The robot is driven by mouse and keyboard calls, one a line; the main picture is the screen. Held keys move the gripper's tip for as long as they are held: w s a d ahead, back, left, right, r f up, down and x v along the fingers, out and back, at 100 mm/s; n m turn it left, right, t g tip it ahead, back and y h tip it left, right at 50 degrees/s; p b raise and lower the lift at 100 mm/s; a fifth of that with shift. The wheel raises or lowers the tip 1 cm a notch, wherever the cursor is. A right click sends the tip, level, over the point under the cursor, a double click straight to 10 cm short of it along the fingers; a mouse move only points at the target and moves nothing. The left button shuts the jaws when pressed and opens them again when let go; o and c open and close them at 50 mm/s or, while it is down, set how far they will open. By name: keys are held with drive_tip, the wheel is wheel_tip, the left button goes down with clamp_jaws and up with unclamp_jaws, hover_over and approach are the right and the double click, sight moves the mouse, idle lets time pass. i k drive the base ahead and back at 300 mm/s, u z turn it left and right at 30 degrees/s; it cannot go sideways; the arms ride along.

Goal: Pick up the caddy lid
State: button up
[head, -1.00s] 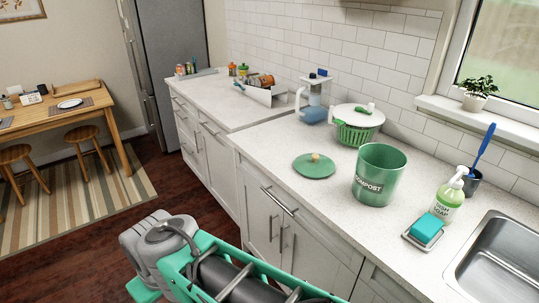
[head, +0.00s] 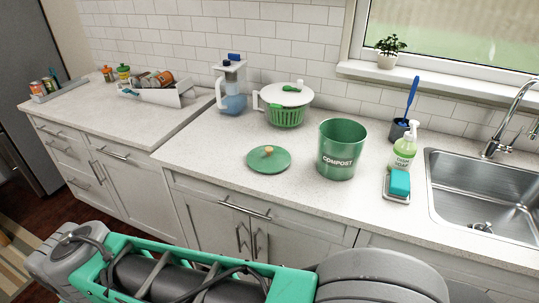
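The caddy lid (head: 268,161) is a round green disc with a tan wooden knob on top. It lies flat on the white speckled counter, near the front edge. The green compost caddy (head: 341,150) stands upright and open just to its right, apart from it, with the word COMPOST on its side. My own arm, teal and grey, spans the bottom of the head view, below the counter front. My gripper is not in view, so I cannot see its fingers.
A white-lidded green salad spinner (head: 287,104) and a blue water pitcher (head: 232,92) stand behind the lid. Dish soap (head: 403,150), a teal sponge (head: 399,183) and the sink (head: 480,190) are to the right. The counter left of the lid is clear.

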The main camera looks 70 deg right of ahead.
sight(264, 159)
drive_tip(key=z, duration=0.95)
drive_tip(key=i, duration=0.95)
drive_tip(key=z, duration=1)
